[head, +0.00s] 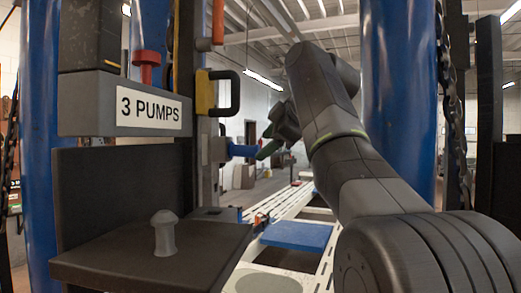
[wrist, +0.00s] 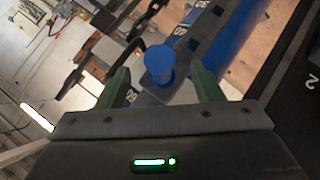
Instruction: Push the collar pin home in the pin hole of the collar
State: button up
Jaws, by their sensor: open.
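The blue collar pin (head: 243,150) sticks out sideways from the grey collar (head: 214,150) on the upright in the head view. In the wrist view the pin's round blue head (wrist: 159,60) faces me, with part of the grey collar (wrist: 150,92) behind it. My gripper (head: 270,140) is just right of the pin in the head view. In the wrist view its green fingers (wrist: 160,78) are open, one on each side of the pin with gaps showing. The pin hole is hidden.
A grey mushroom-shaped peg (head: 163,234) stands on a dark shelf (head: 120,262) at the lower left. A black handle on a yellow mount (head: 206,92) juts out above the collar. A red knob (head: 147,66) tops the "3 PUMPS" block (head: 85,105). A blue post (head: 398,90) stands right.

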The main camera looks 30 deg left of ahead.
aim_at(259, 150)
jog(key=v, duration=1)
jog(key=shift+d, duration=0.1)
jog(key=x, duration=1.3)
jog(key=shift+w+f, duration=0.15)
jog(key=shift+f, duration=0.05)
jog(key=shift+r, duration=0.1)
